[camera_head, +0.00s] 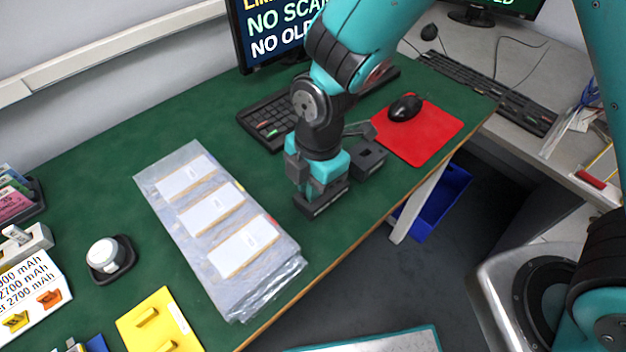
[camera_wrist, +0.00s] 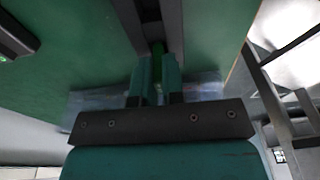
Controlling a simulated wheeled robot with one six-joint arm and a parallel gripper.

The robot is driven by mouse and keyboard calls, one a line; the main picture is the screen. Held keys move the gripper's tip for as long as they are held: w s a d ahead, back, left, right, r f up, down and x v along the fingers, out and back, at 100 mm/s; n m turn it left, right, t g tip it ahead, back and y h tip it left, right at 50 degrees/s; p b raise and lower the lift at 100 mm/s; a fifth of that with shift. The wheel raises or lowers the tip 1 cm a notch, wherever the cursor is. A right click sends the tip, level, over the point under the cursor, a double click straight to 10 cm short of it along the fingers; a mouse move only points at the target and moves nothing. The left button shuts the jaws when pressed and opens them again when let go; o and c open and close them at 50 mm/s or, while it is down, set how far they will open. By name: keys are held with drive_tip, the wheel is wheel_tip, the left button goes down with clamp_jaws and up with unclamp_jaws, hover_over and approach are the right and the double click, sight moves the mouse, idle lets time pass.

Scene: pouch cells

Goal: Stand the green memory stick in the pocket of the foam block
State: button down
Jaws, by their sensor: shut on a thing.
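The dark foam block (camera_head: 320,200) appears to be the black block on the green table under my gripper. My gripper (camera_head: 318,187) points down over it. In the wrist view, my gripper (camera_wrist: 158,62) is shut on the green memory stick (camera_wrist: 158,48), of which only a narrow strip shows between the teal fingers. Dark parts, apparently the block, lie around the stick's far end. The pocket is not clear, and I cannot tell how deep the stick sits in it. The stick is hidden in the head view.
Clear pouches with white cells (camera_head: 215,215) lie left of the gripper. A keyboard (camera_head: 270,115) with small red and green pieces is behind. A red mat (camera_head: 430,135) with a black mouse (camera_head: 405,107) lies to the right. The table's front edge is close.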

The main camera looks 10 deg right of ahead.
drive_tip(key=c, duration=1.1)
unclamp_jaws()
drive_tip(key=shift+c, duration=0.2)
wheel_tip(320, 180, up, 17)
drive_tip(key=w+d, duration=0.1)
drive_tip(key=d, duration=0.1)
drive_tip(key=s+d+r+m+y+p, duration=0.1)
drive_tip(key=s+d+r+m, duration=0.2)
drive_tip(key=m, duration=0.6)
drive_tip(key=s+d+r+m+y+p, duration=0.2)
drive_tip(key=s+d+m, duration=0.3)
drive_tip(key=s+m, duration=0.3)
drive_tip(key=shift+s+r+m+t, duration=0.15)
drive_tip(key=shift+r+m+t, duration=0.25)
drive_tip(key=shift+r, duration=0.45)
